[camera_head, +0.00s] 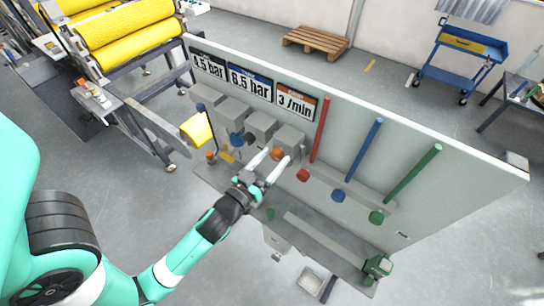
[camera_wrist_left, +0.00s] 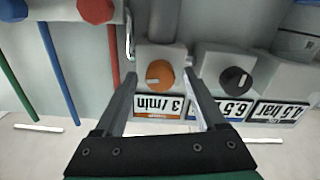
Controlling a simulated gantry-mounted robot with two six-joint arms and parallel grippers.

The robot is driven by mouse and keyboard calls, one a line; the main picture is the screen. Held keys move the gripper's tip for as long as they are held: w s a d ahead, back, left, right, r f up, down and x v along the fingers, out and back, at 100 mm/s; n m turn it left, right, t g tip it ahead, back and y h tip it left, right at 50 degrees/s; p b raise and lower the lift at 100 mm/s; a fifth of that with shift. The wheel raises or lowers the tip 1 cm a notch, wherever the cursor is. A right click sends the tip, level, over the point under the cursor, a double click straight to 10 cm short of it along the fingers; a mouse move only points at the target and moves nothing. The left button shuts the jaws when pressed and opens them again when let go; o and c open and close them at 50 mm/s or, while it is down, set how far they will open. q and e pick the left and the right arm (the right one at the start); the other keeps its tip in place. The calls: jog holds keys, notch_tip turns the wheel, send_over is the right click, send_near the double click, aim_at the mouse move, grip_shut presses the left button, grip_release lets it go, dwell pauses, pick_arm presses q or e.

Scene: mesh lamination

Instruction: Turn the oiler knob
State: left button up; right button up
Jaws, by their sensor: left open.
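The orange knob (camera_head: 277,153), the one that goes with the "3 /min" sign (camera_head: 297,102), sits on a grey box on the panel. In the left wrist view the knob (camera_wrist_left: 160,74) has a white pointer mark and appears between my fingers. My left gripper (camera_head: 275,157) is open, its two white fingertips on either side of the knob in the head view. In the left wrist view the left gripper (camera_wrist_left: 159,78) shows a gap between each finger and the knob; I cannot tell how far its tips are in depth. My right gripper is not in view.
A black knob (camera_wrist_left: 235,78) on the neighbouring box is close to one finger in the left wrist view. Red (camera_head: 320,129), blue (camera_head: 363,150) and green (camera_head: 413,174) pipes stand to the right on the panel. A yellow part (camera_head: 197,130) sits at the panel's left end.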

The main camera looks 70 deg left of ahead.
pick_arm(q)
grip_shut()
dwell(0.5)
jog(key=m+p, duration=0.1)
jog(key=m, duration=0.4)
jog(key=m+p, duration=0.1)
jog(key=m, duration=0.4)
jog(key=shift+m, duration=0.4)
dwell(0.4)
grip_release()
